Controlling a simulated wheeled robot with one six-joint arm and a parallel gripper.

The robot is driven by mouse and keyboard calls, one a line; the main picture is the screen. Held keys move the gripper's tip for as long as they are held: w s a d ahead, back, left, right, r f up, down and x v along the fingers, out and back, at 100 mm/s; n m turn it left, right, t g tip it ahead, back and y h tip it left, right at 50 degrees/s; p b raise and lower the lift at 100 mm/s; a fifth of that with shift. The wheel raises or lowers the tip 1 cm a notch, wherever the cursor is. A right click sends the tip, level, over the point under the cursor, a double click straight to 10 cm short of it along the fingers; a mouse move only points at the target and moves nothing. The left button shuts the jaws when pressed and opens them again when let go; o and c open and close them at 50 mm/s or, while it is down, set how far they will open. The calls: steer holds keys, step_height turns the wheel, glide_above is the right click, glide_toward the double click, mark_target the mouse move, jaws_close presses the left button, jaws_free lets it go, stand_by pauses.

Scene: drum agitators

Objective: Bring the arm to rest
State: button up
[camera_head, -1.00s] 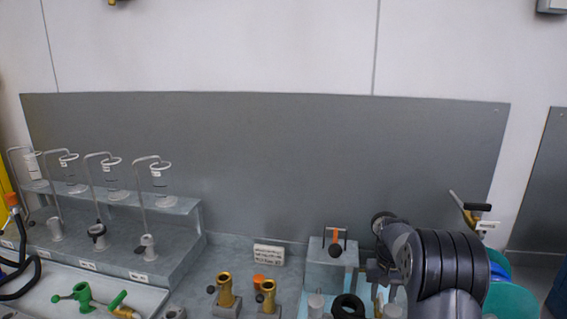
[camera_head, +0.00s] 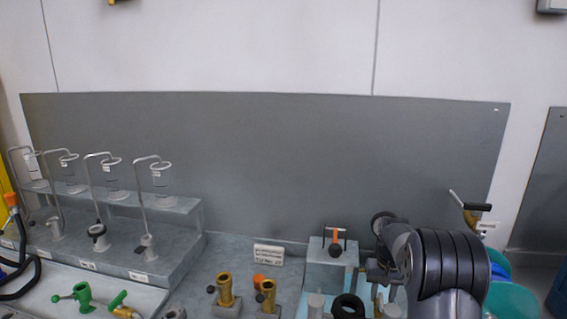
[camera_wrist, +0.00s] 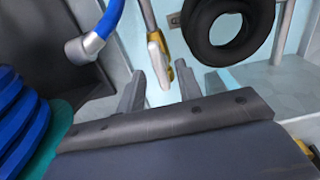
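My arm is at the lower right of the head view, bent over the bench, and its dark rounded links hide part of what lies behind. In the wrist view my gripper (camera_wrist: 160,88) has its two grey fingers apart, with no object held between them. A metal rod with a yellow and white end (camera_wrist: 156,50) shows beyond the fingertips; I cannot tell how far off it is.
A black ring (camera_head: 348,306) is left of my arm, also in the wrist view (camera_wrist: 228,30). A grey block with an orange-marked handle (camera_head: 333,250) stands behind it. Brass fittings (camera_head: 226,290) and a stepped stand (camera_head: 185,245) are further left. A blue hose (camera_wrist: 105,25) is near the gripper.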

steer(key=shift+f, duration=0.55)
steer(key=m, duration=0.5)
steer(key=shift+m+p, duration=0.45)
steer(key=shift+m, duration=1.75)
steer(key=shift+r, duration=0.1)
